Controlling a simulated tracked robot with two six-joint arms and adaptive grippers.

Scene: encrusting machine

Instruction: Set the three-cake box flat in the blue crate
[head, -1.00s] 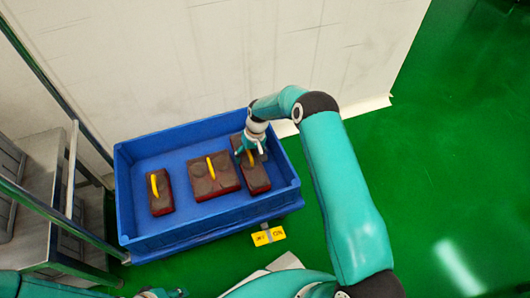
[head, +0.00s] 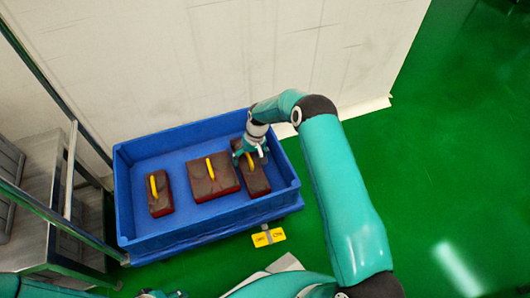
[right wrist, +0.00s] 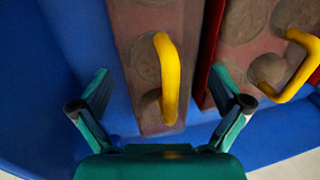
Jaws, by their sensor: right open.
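The narrow box (head: 256,181) under my right gripper, which I take to be the three-cake box, lies flat in the blue crate (head: 290,200) at its right side. Its yellow handle shows upright in the right wrist view (right wrist: 170,80). My right gripper (head: 250,155) is open at the far end of this box. In the right wrist view its fingers (right wrist: 160,85) stand apart on either side of the handle, not touching it. A small part of my left gripper (head: 163,293) seems to show at the bottom edge; its jaws are unclear.
A wider box (head: 226,179) with a yellow handle lies beside it in the middle of the crate. A smaller box (head: 160,205) lies at the crate's left. A metal rack (head: 52,205) stands left of the crate, a pale wall (head: 200,60) behind. Green floor is clear at right.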

